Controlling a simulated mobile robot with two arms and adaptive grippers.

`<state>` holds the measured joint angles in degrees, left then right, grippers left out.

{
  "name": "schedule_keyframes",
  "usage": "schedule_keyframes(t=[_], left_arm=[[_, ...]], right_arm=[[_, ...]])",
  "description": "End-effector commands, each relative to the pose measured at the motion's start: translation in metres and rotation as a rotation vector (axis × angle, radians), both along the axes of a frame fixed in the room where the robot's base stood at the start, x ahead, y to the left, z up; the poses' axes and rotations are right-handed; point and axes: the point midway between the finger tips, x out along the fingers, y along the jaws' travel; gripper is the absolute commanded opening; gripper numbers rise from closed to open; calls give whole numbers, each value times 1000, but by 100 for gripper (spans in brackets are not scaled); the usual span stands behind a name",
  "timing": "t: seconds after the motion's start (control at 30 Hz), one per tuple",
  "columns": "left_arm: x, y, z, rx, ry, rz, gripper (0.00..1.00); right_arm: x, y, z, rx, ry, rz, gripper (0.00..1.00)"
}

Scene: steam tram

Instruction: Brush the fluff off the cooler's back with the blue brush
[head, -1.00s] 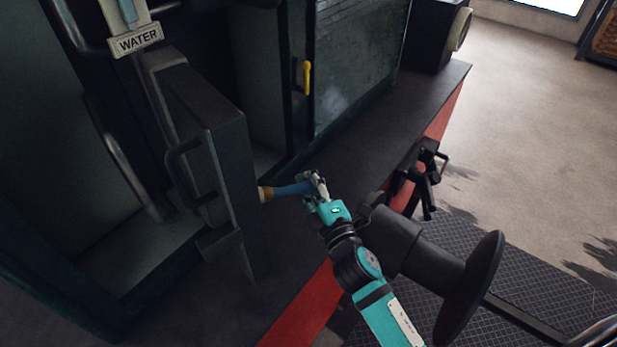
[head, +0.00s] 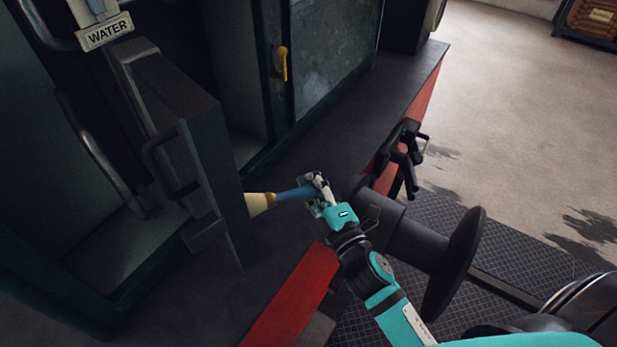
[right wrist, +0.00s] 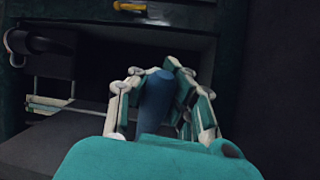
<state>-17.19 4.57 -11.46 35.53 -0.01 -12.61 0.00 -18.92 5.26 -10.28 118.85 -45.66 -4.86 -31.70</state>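My right gripper (head: 320,188) is shut on the blue brush (head: 293,194), and its fingers also show around the blue handle in the right wrist view (right wrist: 155,100). The brush lies nearly level, its pale bristle end pointing left at the right edge of a dark upright box with a handle (head: 205,140). I cannot tell whether the bristles touch this box or pass behind it. The box may be the cooler; its far face is hidden in the head view. I can make out no fluff. My left gripper is out of view.
A sign reading WATER (head: 105,32) hangs at the upper left. A yellow handle (head: 283,63) is on the dark cabin wall. A dark ledge with a red edge (head: 290,295) runs below the brush. A round buffer (head: 455,262) stands close to my right arm.

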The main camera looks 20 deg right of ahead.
Motion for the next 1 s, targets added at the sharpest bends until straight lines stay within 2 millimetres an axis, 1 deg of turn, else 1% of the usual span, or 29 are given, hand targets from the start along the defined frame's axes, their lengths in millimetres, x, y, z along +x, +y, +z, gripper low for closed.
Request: schedule_keyframes(t=[0.13,0.23,0.73,0.87,1.0], left_arm=[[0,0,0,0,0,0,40],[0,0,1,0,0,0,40],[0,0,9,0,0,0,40],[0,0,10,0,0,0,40],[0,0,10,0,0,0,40]], right_arm=[[0,0,0,0,-1,0,0],[2,-4,1,-2,-1,0,0],[22,-49,1,-2,-1,0,0],[25,-54,1,0,0,-1,0],[25,-55,0,1,0,-1,0]])
